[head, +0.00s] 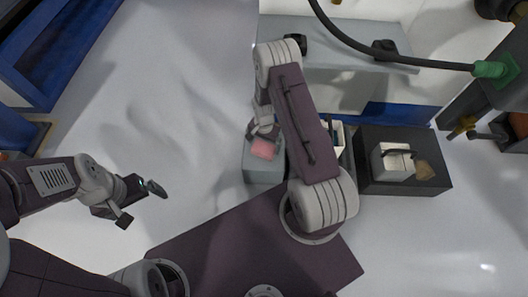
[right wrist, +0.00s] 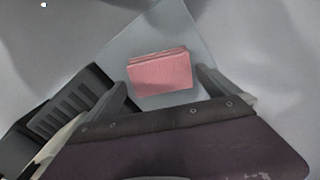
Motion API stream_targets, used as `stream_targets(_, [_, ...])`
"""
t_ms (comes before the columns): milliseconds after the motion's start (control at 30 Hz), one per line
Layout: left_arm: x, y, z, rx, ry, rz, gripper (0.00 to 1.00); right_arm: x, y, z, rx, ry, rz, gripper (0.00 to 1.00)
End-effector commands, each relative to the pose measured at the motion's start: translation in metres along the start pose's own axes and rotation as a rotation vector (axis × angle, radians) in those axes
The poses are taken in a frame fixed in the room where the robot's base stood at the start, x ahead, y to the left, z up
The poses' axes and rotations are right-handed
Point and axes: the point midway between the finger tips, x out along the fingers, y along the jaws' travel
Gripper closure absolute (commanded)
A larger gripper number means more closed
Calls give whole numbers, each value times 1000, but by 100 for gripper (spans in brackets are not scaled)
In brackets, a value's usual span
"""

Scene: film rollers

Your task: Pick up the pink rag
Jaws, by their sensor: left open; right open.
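The pink rag (head: 264,148) is a small folded block lying on top of a grey box (head: 264,174) in the head view. In the right wrist view the rag (right wrist: 160,73) lies ahead of my right gripper (right wrist: 162,88), roughly centred between its two fingers. My right gripper (head: 262,133) is open at the rag's far edge in the head view; I cannot tell whether the fingers touch it. My left gripper (head: 140,204) is open and empty over the floor at the left.
A dark tray (head: 440,178) holding a white block (head: 392,160) and a brush-like item (head: 424,170) stands at the right. A grey shelf (head: 340,50) stands behind. A black hose (head: 400,57) hangs at upper right. The floor at left is clear.

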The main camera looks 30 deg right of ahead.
Motion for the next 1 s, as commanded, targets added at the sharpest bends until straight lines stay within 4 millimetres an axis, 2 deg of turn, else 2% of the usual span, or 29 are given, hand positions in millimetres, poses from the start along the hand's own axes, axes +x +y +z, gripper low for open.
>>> stream_targets(33, [20, 0, 2, 0, 0, 0, 0, 20, -1, 0, -1, 0, 0, 0])
stream_targets(133, [31, -1, 3, 0, -1, 0, 0, 35, -1, 0, 0, -1, 1, 0])
stream_targets(367, [28, 0, 3, 0, 0, 0, 0, 33, -1, 0, 0, 0, 0, 0])
stream_targets(533, [28, -1, 3, 0, 0, 0, 0, 33, -1, 0, 0, 0, 0, 47])
stream_targets(733, [27, 0, 3, 0, 0, 0, 0, 32, -1, 0, -1, 0, 0, 49])
stream_targets(867, [12, 0, 1, 0, 0, 0, 0, 13, -1, 0, -1, 1, -1, 49])
stream_targets(1000, [-15, 0, -2, 0, 0, 0, 0, -26, -1, 0, -1, 1, -1, 49])
